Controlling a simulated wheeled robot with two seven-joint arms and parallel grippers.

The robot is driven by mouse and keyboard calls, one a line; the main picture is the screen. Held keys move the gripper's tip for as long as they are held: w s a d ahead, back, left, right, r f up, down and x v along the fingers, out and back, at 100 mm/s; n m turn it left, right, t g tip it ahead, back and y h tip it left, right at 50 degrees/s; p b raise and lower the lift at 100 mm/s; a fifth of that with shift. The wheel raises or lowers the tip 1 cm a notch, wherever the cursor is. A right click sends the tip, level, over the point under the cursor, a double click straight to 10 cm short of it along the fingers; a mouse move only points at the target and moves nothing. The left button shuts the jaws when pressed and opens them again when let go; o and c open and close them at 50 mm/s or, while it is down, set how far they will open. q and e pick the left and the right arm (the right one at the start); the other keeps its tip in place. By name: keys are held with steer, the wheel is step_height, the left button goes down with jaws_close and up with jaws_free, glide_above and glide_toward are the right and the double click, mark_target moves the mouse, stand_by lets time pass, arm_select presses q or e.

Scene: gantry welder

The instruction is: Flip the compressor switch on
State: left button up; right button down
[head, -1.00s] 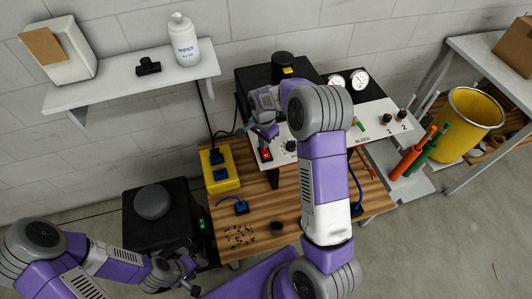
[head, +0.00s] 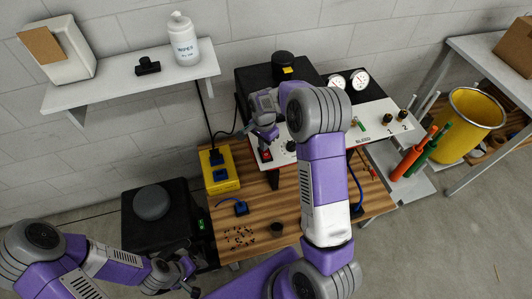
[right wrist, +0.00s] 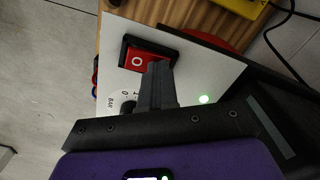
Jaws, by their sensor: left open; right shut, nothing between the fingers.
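The compressor switch is a red rocker in a black frame (head: 265,155) on the sloping white panel of the bench unit. In the right wrist view the red rocker (right wrist: 137,61) shows a white "O" mark. My right gripper (head: 268,136) is shut and empty, right at the switch. In the right wrist view its closed fingertips (right wrist: 158,68) overlap the rocker's edge and hide part of it; I cannot tell how firmly they touch. My left gripper (head: 190,278) is open and empty, low at left, away from the panel.
Two gauges (head: 348,80) and black knobs sit on the panel's right. A black box with a grey dome (head: 151,202) stands at left. My right arm crosses the bench.

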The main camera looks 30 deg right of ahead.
step_height(320, 180, up, 7)
steer(key=p, duration=0.5)
stand_by(0.5)
